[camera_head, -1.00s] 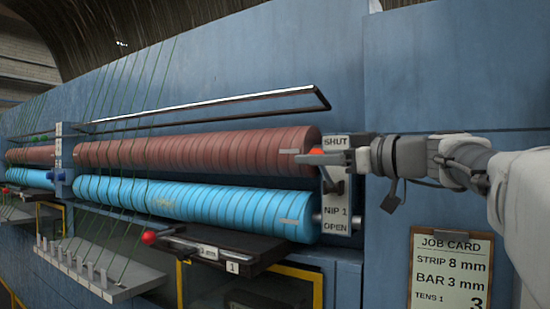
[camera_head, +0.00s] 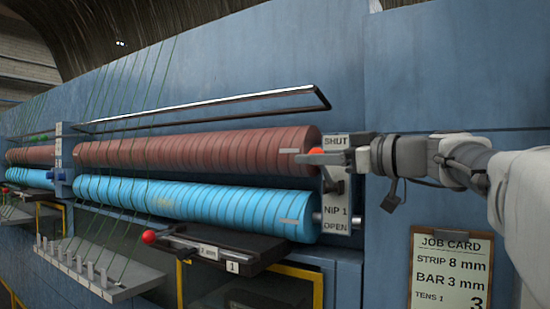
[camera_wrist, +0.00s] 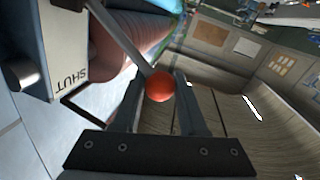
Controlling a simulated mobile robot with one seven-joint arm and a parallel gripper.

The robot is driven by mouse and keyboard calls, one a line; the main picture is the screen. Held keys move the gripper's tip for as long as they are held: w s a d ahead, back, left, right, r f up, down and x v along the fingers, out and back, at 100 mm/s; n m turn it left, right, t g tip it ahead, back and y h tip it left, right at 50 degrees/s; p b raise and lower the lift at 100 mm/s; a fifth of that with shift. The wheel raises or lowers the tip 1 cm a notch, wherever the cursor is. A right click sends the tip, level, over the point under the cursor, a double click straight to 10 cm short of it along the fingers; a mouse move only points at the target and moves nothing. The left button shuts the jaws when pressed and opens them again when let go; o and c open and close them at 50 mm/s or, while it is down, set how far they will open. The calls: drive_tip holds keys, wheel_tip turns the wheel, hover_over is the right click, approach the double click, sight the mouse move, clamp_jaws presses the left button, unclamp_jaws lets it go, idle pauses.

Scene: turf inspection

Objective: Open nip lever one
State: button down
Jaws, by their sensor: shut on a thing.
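Nip lever one's red knob (camera_head: 317,151) is at the SHUT end of the NIP 1 plate (camera_head: 336,225), at the right end of the rollers. The plate's OPEN mark is at its lower end. In the wrist view the red knob (camera_wrist: 160,86) sits between my two fingers, with its grey lever rod (camera_wrist: 118,38) running to the upper left. My gripper (camera_head: 325,158) reaches in from the right and is shut on the knob. In the head view the fingers partly hide the lever.
A brown roller (camera_head: 200,150) lies above a blue roller (camera_head: 195,207), left of the plate. Another red-knobbed lever (camera_head: 149,237) is below. A job card (camera_head: 450,270) hangs at lower right. Green threads run down at the left.

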drive_tip(key=shift+f, duration=0.15)
drive_tip(key=b, duration=0.2)
drive_tip(key=f+n+b, duration=0.1)
drive_tip(key=b, duration=0.2)
drive_tip(key=shift+s+a+f, duration=0.15)
drive_tip(key=shift+s+f, duration=0.1)
drive_tip(key=shift+f, duration=0.05)
wheel_tip(320, 180, down, 12)
drive_tip(key=n+y+b, duration=0.2)
drive_tip(key=n+b, duration=1)
drive_tip(key=b, duration=1.4)
drive_tip(key=shift+w+d+r+n+y+b, duration=0.2)
drive_tip(key=shift+w+n+y+b, duration=0.1)
drive_tip(key=shift+y, duration=0.1)
drive_tip(key=shift+f, duration=0.1)
drive_tip(key=shift+c, duration=2.3)
unclamp_jaws()
drive_tip(key=shift+w, duration=0.1)
drive_tip(key=shift+d, duration=0.15)
